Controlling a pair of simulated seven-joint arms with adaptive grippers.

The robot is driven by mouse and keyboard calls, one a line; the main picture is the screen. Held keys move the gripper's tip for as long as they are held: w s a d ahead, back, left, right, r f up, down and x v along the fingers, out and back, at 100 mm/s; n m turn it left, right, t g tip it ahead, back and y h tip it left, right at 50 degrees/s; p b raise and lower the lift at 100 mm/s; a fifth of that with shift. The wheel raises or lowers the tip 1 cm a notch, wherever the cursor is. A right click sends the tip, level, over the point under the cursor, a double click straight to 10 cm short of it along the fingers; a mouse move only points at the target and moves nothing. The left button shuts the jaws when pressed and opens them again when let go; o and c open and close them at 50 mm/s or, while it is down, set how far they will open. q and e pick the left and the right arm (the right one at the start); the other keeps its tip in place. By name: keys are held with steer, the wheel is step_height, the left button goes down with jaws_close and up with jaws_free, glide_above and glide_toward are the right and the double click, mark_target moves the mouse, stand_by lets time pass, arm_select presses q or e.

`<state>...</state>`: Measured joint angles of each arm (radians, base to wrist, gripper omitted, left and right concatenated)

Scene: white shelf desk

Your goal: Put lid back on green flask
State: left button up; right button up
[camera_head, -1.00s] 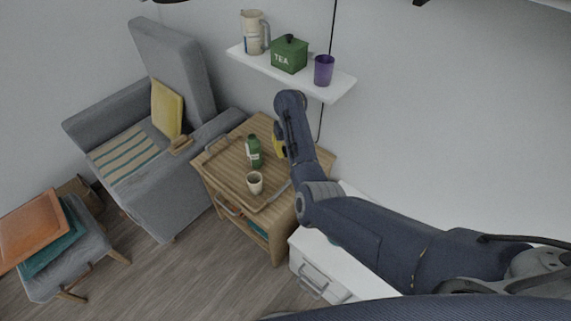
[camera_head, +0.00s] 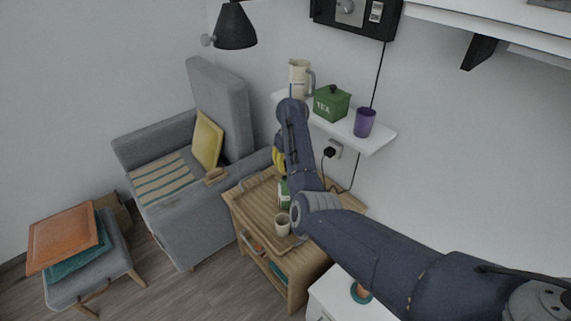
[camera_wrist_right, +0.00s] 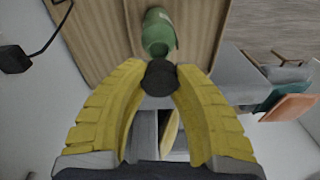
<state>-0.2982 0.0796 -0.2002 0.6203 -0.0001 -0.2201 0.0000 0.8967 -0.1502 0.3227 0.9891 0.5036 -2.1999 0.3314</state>
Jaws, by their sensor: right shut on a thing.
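The green flask (camera_head: 284,190) stands on the wooden tray table, partly hidden behind my right arm in the head view. In the right wrist view the flask (camera_wrist_right: 158,30) shows beyond my fingertips, with its open top facing me. My right gripper (camera_wrist_right: 160,78) is shut on a dark round lid (camera_wrist_right: 160,74), held at the yellow fingertips. The lid overlaps the flask's near end in that view; I cannot tell whether they touch. In the head view my right gripper (camera_head: 280,159) is above the flask, and the lid is hidden. My left gripper is not in view.
A beige cup (camera_head: 282,224) stands on the tray (camera_head: 254,205) in front of the flask. Above is a white shelf (camera_head: 372,140) with a jug (camera_head: 299,76), a green tea tin (camera_head: 332,104) and a purple cup (camera_head: 364,122). A grey armchair (camera_head: 195,228) stands to the left.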

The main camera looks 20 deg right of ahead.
steer(key=shift+f, duration=2.5)
steer(key=shift+f, duration=0.15)
stand_by(0.6)
steer(key=o, duration=1.5)
steer(key=shift+c, duration=0.2)
steer(key=shift+r, duration=3.5)
